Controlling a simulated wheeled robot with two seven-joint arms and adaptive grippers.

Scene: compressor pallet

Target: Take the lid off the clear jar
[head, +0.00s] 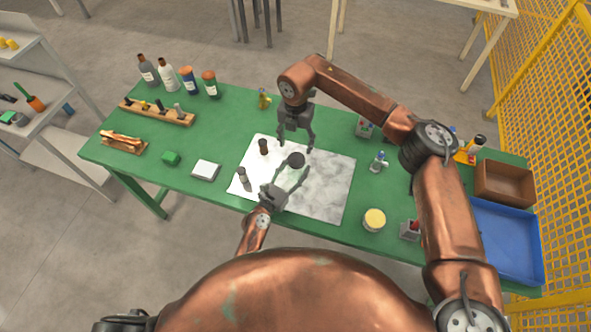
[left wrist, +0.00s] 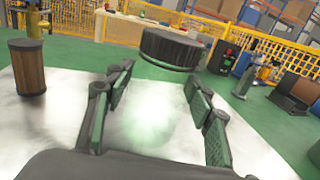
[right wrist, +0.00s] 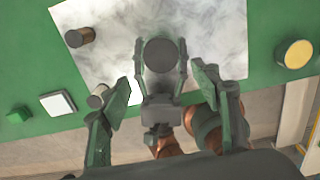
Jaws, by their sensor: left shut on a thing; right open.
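The clear jar shows in the left wrist view (left wrist: 152,112) as a faint see-through body with a dark ribbed lid (left wrist: 172,48) on top. The lid (head: 296,160) also shows in the head view above the marbled mat (head: 326,190), and from above in the right wrist view (right wrist: 160,55). My left gripper (head: 291,176) is shut on the jar, one finger on each side below the lid. My right gripper (head: 296,142) is open and empty, behind the lid in the head view; its fingers (right wrist: 165,88) stand apart in the right wrist view.
A brown dark-topped jar (head: 263,147) and a small grey-topped cylinder (head: 242,175) stand on the mat's left side. A white square block (head: 206,169) and a green block (head: 171,158) lie further left. A yellow-topped tin (head: 375,219) and a blue tray (head: 503,240) are at right.

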